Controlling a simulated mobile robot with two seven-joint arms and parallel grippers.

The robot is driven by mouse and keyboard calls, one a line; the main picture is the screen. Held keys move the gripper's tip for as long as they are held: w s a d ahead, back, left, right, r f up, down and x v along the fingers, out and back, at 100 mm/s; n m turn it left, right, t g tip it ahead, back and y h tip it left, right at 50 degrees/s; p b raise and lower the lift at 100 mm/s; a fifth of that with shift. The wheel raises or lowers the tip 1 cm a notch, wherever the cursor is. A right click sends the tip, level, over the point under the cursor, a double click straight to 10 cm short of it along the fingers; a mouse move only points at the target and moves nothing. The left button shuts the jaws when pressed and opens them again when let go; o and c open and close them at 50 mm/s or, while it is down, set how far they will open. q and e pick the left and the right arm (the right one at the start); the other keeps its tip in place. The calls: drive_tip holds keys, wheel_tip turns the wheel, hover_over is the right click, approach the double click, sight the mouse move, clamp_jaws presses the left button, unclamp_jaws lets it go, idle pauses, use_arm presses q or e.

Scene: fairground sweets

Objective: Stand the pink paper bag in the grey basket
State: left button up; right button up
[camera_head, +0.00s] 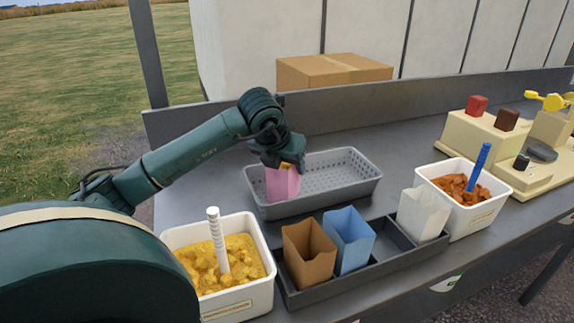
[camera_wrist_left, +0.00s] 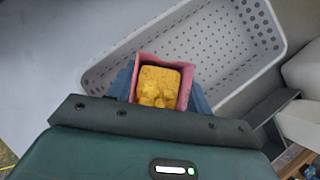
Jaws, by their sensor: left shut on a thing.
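The pink paper bag (camera_head: 283,184) is upright at the left end of the grey basket (camera_head: 340,193) in the head view. In the left wrist view the bag (camera_wrist_left: 186,88) is open at the top and holds yellow chunks (camera_wrist_left: 158,86). My left gripper (camera_head: 284,166) is shut on the bag from above. The basket (camera_wrist_left: 262,72) has perforated walls and floor and looks otherwise empty. I cannot tell whether the bag's base touches the basket floor. My right gripper is in neither view.
A dark divided tray (camera_head: 385,262) holds brown (camera_head: 309,254), blue (camera_head: 348,240) and white (camera_head: 423,214) bags in front of the basket. A tub of yellow chunks (camera_head: 262,296) stands front left. A tub of brown pieces (camera_head: 462,222) stands right. A cardboard box (camera_head: 335,70) is behind.

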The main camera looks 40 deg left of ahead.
use_arm(q)
drive_tip(key=shift+f, duration=0.25)
drive_tip(key=o, duration=1.2)
drive_tip(key=shift+s+r, duration=0.15)
drive_tip(key=shift+r, duration=0.35)
drive_tip(key=v, duration=1.1)
drive_tip(key=shift+r, duration=0.1)
